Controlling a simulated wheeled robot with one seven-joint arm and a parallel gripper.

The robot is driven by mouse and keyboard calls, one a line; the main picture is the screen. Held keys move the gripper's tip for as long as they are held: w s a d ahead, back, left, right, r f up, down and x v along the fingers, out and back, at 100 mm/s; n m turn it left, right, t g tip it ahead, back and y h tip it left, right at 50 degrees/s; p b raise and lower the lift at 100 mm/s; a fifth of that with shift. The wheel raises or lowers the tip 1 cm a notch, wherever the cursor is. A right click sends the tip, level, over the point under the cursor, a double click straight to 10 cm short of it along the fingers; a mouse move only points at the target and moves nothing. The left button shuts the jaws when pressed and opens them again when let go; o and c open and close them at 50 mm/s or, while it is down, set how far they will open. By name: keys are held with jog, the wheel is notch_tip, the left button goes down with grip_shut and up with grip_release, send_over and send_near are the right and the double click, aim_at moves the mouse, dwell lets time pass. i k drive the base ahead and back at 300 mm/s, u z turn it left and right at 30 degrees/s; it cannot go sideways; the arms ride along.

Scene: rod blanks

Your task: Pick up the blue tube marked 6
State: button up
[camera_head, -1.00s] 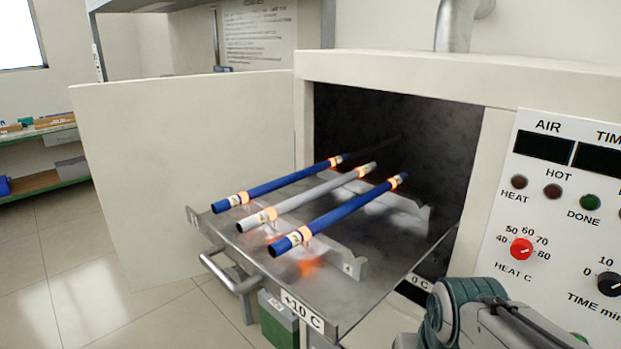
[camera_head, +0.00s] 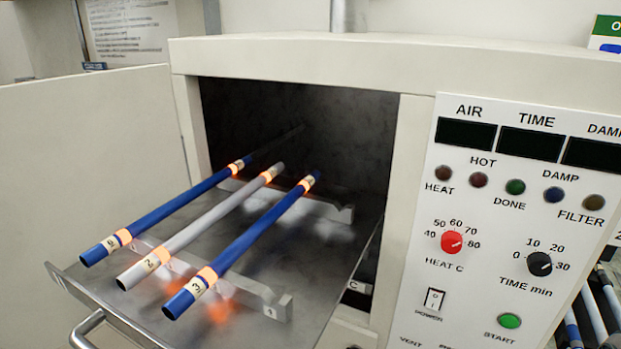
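Three tubes lie side by side on a pulled-out metal tray (camera_head: 325,262) in front of an open oven. The left blue tube (camera_head: 172,207) carries a cream label near its front end; the small digit looks like a 6, though I cannot be sure. The middle tube (camera_head: 212,216) is grey, with a label that looks like 2. The right blue tube (camera_head: 252,237) has a label that looks like 3. Each tube has glowing orange bands near both ends and rests across notched metal supports (camera_head: 262,300). My gripper is not in view.
The oven's dark chamber (camera_head: 300,125) is open behind the tray. Its door (camera_head: 90,160) stands open at the left. A control panel (camera_head: 500,230) with dials and lamps is at the right. A tray handle (camera_head: 85,328) shows at the lower left. More tubes (camera_head: 600,318) lie at the lower right edge.

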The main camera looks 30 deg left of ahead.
aim_at(93, 255)
jog(key=z, duration=1.95)
jog(key=k, duration=2.55)
jog(key=u, duration=0.95)
